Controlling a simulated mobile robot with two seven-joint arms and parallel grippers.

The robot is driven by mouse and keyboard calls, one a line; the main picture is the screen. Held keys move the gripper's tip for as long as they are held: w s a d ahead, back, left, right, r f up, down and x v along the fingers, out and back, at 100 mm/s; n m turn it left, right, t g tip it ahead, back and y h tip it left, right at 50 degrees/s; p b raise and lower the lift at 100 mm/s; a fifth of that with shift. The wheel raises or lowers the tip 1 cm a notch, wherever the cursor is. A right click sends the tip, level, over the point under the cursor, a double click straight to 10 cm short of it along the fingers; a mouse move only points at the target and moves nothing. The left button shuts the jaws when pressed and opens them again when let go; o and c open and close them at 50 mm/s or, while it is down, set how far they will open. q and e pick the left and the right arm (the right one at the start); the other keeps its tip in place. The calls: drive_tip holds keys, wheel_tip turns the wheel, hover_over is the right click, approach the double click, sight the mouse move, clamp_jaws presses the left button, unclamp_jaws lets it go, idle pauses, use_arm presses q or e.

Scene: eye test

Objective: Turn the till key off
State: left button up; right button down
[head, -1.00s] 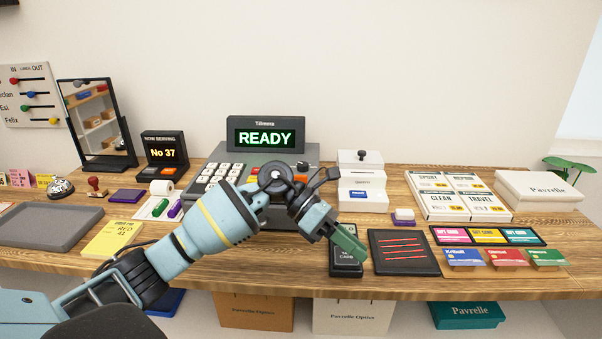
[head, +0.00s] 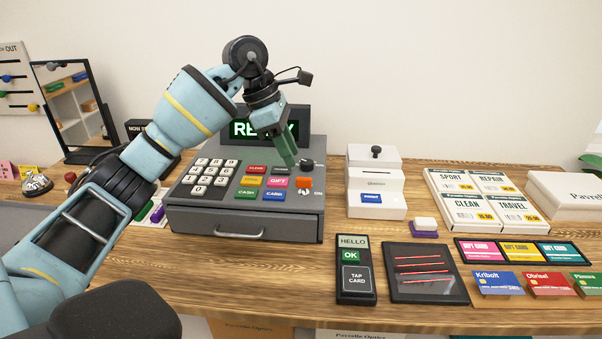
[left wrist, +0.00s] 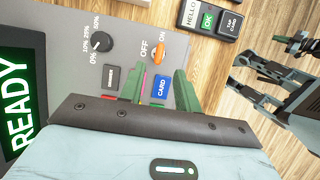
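The grey till (head: 245,224) stands on the counter with its screen (left wrist: 20,105) lit READY. Its orange till key (head: 303,184) sits at the right of the front panel; it also shows in the left wrist view (left wrist: 158,54), between the OFF and ON marks, its upper end seeming to lie toward ON. My left gripper (head: 290,160) points down over the till behind the key, apart from it. In the left wrist view its green fingers (left wrist: 160,82) are open with nothing between them.
A black round dial (head: 306,165) sits close behind the key. Coloured buttons (head: 250,181) lie left of it. A white printer (head: 376,203) stands right of the till, and a card reader (head: 355,285) lies in front. Bare counter lies before the drawer.

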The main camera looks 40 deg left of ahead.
sight(303, 177)
use_arm(q)
drive_tip(key=x, duration=0.6)
drive_tip(key=shift+w+d+f, duration=0.15)
drive_tip(key=shift+f, duration=0.2)
drive_tip(key=shift+c, duration=0.2)
clamp_jaws()
